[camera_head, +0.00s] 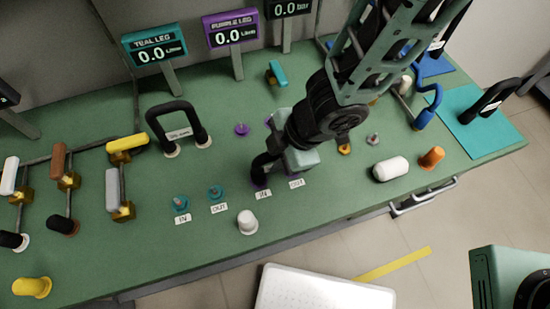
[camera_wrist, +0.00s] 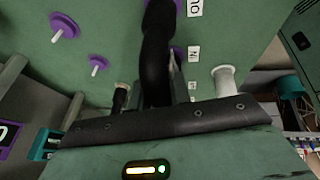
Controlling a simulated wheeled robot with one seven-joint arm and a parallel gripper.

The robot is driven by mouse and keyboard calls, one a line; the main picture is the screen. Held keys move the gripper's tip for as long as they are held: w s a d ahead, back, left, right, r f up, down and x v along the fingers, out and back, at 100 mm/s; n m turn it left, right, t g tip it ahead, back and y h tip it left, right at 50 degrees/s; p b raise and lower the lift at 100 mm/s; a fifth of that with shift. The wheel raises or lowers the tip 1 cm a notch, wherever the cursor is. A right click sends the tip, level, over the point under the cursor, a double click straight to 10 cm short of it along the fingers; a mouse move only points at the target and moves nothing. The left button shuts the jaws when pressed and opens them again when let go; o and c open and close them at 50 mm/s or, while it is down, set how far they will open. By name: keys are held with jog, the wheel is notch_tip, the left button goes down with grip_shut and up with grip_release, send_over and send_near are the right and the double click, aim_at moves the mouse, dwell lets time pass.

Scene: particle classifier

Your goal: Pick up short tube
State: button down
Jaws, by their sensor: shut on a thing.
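The short tube, black and curved, is partly visible in the head view (camera_head: 261,166) under my gripper (camera_head: 282,158). Its lower left end is at or just over a purple fitting by an IN label; I cannot tell whether it is seated. The wrist view shows the tube (camera_wrist: 157,50) running up from between the fingers of my gripper (camera_wrist: 158,92). The gripper is shut on the tube, low over the green bench. The tube's other end is hidden in the head view by my gripper and wrist.
A black arched tube (camera_head: 178,122) stands to the left. Teal fittings (camera_head: 181,202) and a white knob (camera_head: 247,221) stand in front. A white capsule-shaped part (camera_head: 391,169) and an orange plug (camera_head: 432,157) lie to the right. Display stands (camera_head: 232,32) line the back.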

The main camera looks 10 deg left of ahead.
notch_tip(320, 180, up, 10)
jog(key=p, duration=0.6)
jog(key=shift+r, duration=0.1)
jog(key=shift+r+p, duration=2.25)
jog(key=shift+p, duration=0.3)
notch_tip(320, 180, up, 3)
jog(key=p, duration=0.3)
